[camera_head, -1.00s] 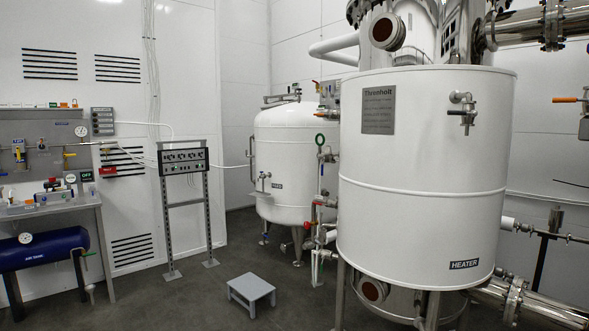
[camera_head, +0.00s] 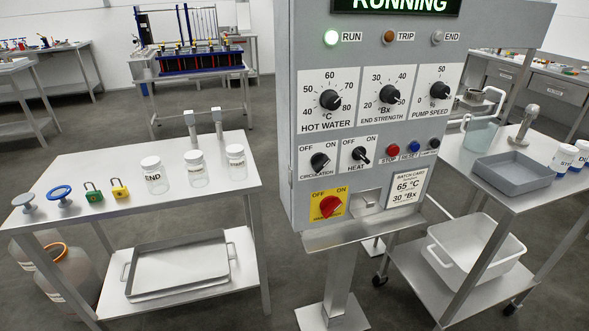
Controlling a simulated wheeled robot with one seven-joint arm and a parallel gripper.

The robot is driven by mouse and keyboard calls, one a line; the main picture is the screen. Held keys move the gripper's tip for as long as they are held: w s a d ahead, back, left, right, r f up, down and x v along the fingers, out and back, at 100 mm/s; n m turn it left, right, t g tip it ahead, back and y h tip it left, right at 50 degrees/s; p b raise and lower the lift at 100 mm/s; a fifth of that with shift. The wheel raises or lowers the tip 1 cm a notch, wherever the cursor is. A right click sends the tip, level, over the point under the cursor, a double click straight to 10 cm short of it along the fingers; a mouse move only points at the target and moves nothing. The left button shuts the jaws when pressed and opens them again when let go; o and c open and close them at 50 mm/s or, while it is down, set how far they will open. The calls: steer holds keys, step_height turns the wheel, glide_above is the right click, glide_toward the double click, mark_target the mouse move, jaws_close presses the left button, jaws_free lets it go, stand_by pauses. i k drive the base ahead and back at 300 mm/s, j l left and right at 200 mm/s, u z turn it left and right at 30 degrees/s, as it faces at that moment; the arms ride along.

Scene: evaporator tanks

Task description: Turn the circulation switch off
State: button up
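The circulation switch (camera_head: 320,161) is a black rotary knob on a white plate marked OFF and ON, low on the left of the grey control panel (camera_head: 300,112). Its pointer is too small for me to read its setting surely. The heat switch (camera_head: 361,155) is a similar black knob just to its right. My gripper is not in view.
A red main switch (camera_head: 328,205) on yellow sits below the circulation switch, above a small ledge (camera_head: 350,236). A table with jars and padlocks (camera_head: 220,187) stands left. A trolley (camera_head: 475,165) with a grey tray stands right. Floor shows between them.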

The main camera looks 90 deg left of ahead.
mark_target(319, 161)
steer(key=u, duration=2)
